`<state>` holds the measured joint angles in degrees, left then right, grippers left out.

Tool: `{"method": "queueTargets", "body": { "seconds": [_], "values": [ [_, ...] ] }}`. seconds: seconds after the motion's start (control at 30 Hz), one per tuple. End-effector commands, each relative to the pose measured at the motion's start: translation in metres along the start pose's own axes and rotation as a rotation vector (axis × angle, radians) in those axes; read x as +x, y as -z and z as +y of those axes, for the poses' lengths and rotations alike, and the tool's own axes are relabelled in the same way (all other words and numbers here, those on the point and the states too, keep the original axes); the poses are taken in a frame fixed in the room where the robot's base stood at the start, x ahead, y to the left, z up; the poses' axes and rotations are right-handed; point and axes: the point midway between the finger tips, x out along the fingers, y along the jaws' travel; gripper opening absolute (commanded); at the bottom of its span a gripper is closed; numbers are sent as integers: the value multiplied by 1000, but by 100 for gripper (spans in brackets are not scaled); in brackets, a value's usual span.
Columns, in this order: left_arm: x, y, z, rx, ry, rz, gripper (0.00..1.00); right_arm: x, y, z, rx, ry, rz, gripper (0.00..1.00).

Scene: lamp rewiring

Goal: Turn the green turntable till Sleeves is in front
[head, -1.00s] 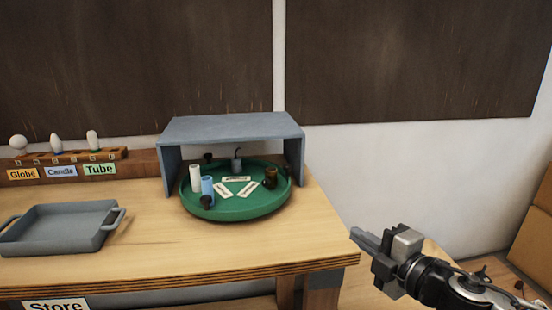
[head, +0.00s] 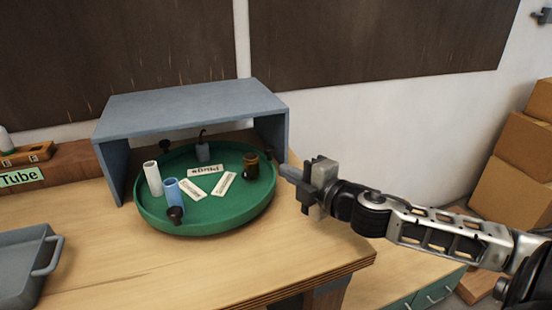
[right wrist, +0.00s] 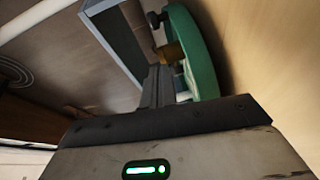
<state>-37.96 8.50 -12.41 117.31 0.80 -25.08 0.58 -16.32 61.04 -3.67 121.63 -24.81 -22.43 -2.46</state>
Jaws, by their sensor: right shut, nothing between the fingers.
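The green turntable (head: 235,215) sits on the bench, its back part under a grey hood. It carries a white cylinder (head: 153,178), a blue cylinder (head: 172,190), a brown jar (head: 251,166) and a grey holder (head: 203,152). Three white labels lie on it; the rear one (head: 206,169) reads upside down and none is clearly legible as Sleeves. A dark knob (head: 176,214) is at its front rim. My right gripper (head: 286,173) is shut and empty, just right of the rim; contact is unclear. The turntable also shows in the right wrist view (right wrist: 196,50), beyond my fingers. My left gripper is out of view.
The grey hood (head: 185,103) stands over the back, its right wall close to my right gripper. A grey tray (head: 22,268) is at the left. The bench in front of the turntable is clear. Cardboard boxes (head: 508,185) stand at the far right.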

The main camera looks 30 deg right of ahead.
Motion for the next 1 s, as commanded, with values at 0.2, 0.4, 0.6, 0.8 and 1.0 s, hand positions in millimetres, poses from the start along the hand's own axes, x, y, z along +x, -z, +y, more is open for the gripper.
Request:
{"method": "queueTargets", "body": {
  "seconds": [0.2, 0.4, 0.6, 0.8, 1.0],
  "values": [
    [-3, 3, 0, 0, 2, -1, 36, 28, 0, 3, 2, -5, -2, 0],
    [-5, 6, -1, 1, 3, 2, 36, 54, -6, 3, 0, -2, -3, 0],
    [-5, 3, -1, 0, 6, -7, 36, 71, -23, 0, 2, 0, -2, 0],
    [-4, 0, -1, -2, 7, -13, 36, 76, -28, 0, 2, 1, 0, 0],
    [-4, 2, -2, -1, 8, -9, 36, 75, -28, -1, 2, 1, 0, 0]
  ]
}}
